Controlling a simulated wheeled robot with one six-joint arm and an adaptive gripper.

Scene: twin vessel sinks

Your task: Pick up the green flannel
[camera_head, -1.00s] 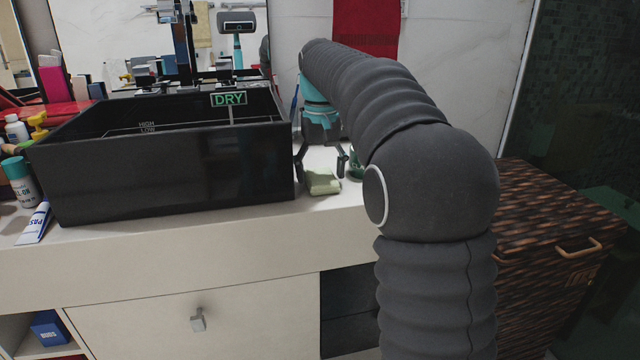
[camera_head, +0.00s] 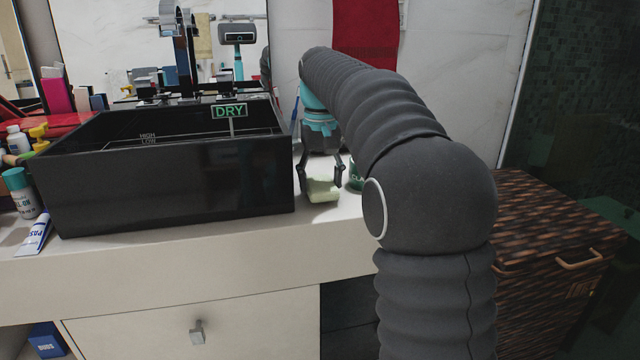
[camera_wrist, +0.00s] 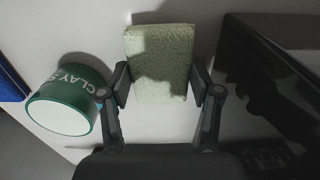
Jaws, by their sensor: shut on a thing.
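The green flannel (camera_head: 322,188) is a small pale green folded cloth at the counter's surface, just right of the black sink. It also shows in the wrist view (camera_wrist: 160,62), between the two fingers. My gripper (camera_head: 321,180) points down over it, and in the wrist view my gripper (camera_wrist: 160,84) has a fingertip pressed against each side of the cloth. It is shut on the flannel. I cannot tell whether the cloth's underside touches the counter.
The black sink (camera_head: 165,185) marked "DRY" stands close on the left. A green tub (camera_wrist: 66,98) lettered "CLAY" stands close on the flannel's other side, partly behind my arm in the head view (camera_head: 356,177). A woven basket (camera_head: 545,235) stands at right.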

